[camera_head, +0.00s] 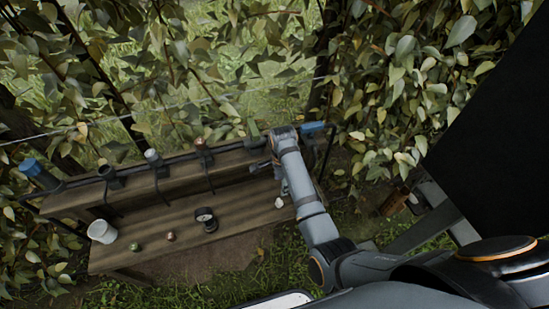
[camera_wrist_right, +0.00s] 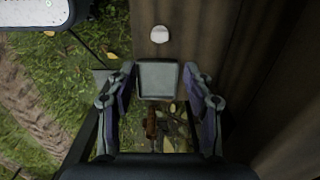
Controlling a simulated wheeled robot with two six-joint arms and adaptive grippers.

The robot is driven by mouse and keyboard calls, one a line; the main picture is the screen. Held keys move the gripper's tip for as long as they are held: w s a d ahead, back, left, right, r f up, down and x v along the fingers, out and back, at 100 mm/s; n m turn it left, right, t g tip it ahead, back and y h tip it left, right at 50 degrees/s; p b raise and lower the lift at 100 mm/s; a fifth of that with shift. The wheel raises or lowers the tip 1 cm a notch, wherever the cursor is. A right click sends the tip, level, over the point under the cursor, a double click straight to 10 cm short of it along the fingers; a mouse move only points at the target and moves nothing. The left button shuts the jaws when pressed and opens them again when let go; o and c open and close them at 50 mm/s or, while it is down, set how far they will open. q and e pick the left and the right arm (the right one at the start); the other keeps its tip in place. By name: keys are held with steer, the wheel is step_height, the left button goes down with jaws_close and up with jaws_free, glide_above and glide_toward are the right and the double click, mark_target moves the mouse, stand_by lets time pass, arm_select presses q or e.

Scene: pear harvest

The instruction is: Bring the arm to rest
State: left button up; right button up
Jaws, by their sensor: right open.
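My right arm (camera_head: 306,205) reaches in from the lower right over the front of a wooden bench (camera_head: 175,227). Its right gripper (camera_head: 283,187) hangs near the bench's right end, small and partly hidden by the arm. In the right wrist view the right gripper (camera_wrist_right: 158,100) has its two fingers spread, with no object clearly held between them. A grey square piece shows between the fingers; I cannot tell what it is. A small white round thing (camera_wrist_right: 160,34) lies on the wood beyond the fingers. My left gripper is not in view.
On the bench stand a white cup (camera_head: 102,231), a black dial-like item (camera_head: 206,219) and small round items (camera_head: 135,246). Blue-ended parts (camera_head: 38,173) and dark clamps line its back rail. Leafy branches (camera_head: 395,80) crowd behind. A brown crate (camera_head: 395,201) stands right; grass lies in front.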

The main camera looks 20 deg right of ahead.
steer(key=s+d+f+n+t, duration=0.1)
steer(key=s+d+n, duration=0.6)
steer(key=s, duration=0.2)
steer(key=s+d+r+n+t+h, duration=0.1)
steer(key=s+d+r+n+t, duration=0.15)
steer(key=s+r+n, duration=0.65)
step_height(320, 180, down, 16)
steer(key=n, duration=0.2)
steer(key=s+d+f+g, duration=0.1)
steer(key=s+f, duration=0.4)
steer(key=f, duration=0.5)
steer(key=s+d+f+g, duration=0.15)
steer(key=s+f, duration=0.35)
steer(key=f, duration=0.6)
steer(key=s+f, duration=0.7)
steer(key=s, duration=0.4)
step_height(320, 180, up, 14)
steer(key=s+p, duration=0.1)
steer(key=p, duration=1.3)
steer(key=shift+s+d+f, duration=0.15)
steer(key=shift+s+d, duration=0.05)
steer(key=shift+d, duration=0.15)
